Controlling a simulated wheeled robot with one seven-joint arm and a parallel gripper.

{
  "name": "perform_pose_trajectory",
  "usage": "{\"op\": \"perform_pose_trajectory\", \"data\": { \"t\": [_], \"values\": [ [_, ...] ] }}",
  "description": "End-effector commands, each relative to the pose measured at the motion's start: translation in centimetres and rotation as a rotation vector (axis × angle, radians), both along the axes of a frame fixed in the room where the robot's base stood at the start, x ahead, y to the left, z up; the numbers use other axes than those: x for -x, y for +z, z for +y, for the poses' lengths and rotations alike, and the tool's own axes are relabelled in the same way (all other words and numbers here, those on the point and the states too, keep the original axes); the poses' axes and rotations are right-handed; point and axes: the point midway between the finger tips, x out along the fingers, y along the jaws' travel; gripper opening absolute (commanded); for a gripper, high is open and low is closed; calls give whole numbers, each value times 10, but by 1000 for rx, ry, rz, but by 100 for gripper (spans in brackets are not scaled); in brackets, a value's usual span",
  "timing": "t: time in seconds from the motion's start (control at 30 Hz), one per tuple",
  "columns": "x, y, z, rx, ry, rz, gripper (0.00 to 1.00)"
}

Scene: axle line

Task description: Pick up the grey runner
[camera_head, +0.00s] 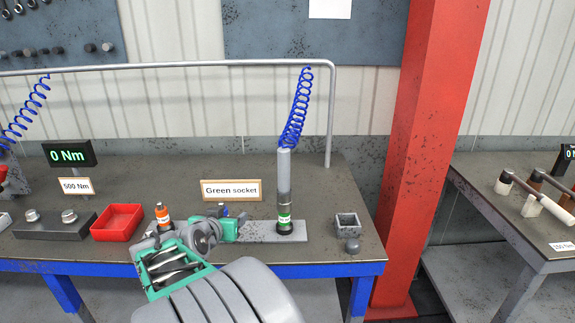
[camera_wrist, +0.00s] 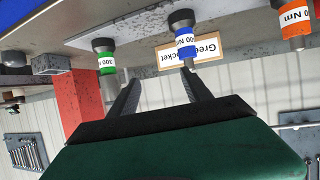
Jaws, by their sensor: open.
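The grey runner (camera_head: 284,178) is an upright grey cylinder below a blue coiled hose (camera_head: 293,115). Its lower end lines up with the green-banded socket (camera_head: 284,219) on the bench plate; I cannot tell if they touch. The blue-banded socket (camera_wrist: 184,38) is beyond the right finger's tip.
An orange-banded socket (camera_head: 162,214) stands left of my gripper. A "Green socket" sign (camera_head: 231,190) is behind. A red bin (camera_head: 118,222) is further left. A small grey box (camera_head: 347,224) and a red column (camera_head: 428,150) are to the right.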

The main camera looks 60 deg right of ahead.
Motion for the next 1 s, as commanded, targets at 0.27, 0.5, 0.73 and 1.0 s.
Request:
{"op": "perform_pose_trajectory", "data": {
  "t": [0.27,0.5,0.73,1.0],
  "values": [
    [90,112,-107,419,-274,-99,57],
    [91,114,-141,428,-276,-99,57],
    [90,111,-178,427,-275,-100,57],
    [89,109,-181,427,-271,-102,56]
  ]
}}
